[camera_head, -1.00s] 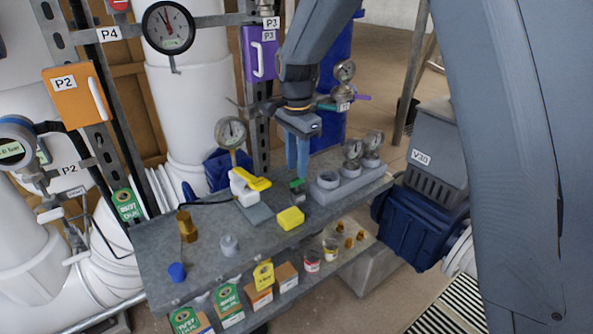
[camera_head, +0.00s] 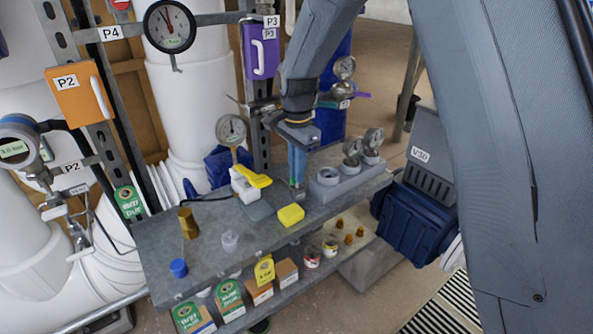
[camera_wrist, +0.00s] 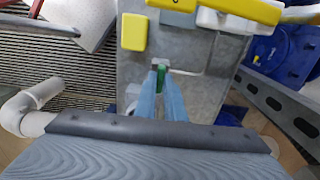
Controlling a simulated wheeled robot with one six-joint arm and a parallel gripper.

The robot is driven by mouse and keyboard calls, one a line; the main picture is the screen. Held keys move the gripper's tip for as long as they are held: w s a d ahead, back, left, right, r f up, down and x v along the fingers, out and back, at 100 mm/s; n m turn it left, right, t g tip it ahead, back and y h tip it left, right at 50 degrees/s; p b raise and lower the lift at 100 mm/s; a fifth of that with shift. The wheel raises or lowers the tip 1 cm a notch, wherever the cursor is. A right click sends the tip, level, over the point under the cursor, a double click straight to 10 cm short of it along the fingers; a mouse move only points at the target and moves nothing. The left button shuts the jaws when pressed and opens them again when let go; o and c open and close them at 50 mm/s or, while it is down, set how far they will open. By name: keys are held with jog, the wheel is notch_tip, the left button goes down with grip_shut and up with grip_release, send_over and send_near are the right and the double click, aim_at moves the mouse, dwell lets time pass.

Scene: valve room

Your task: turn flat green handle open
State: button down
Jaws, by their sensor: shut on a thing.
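The flat green handle (camera_wrist: 161,76) sits on a small grey valve on the workbench (camera_head: 215,215). In the wrist view it shows as a green strip between my two blue fingers. My gripper (camera_wrist: 162,82) is shut on it and points down at the bench. In the head view my gripper (camera_head: 297,182) stands at the valve body (camera_head: 299,195), and the fingers hide most or all of the green handle there.
A yellow block (camera_head: 291,216) lies just in front of the valve. A white and yellow device (camera_head: 250,183) is to its left. A grey holder with gauges (camera_head: 328,177) stands close on the right. A brass fitting (camera_head: 188,224) and blue cap (camera_head: 178,268) are further left.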

jog(key=n, duration=0.4)
jog(key=shift+s+n, duration=0.1)
jog(key=shift+n, duration=0.2)
jog(key=n, duration=0.4)
jog(key=shift+n+p, duration=0.3)
jog(key=shift+p, duration=0.1)
jog(key=n, duration=0.4)
jog(key=shift+n, duration=2.4)
jog(key=c, duration=1.8)
grip_release()
jog(key=shift+c, duration=0.2)
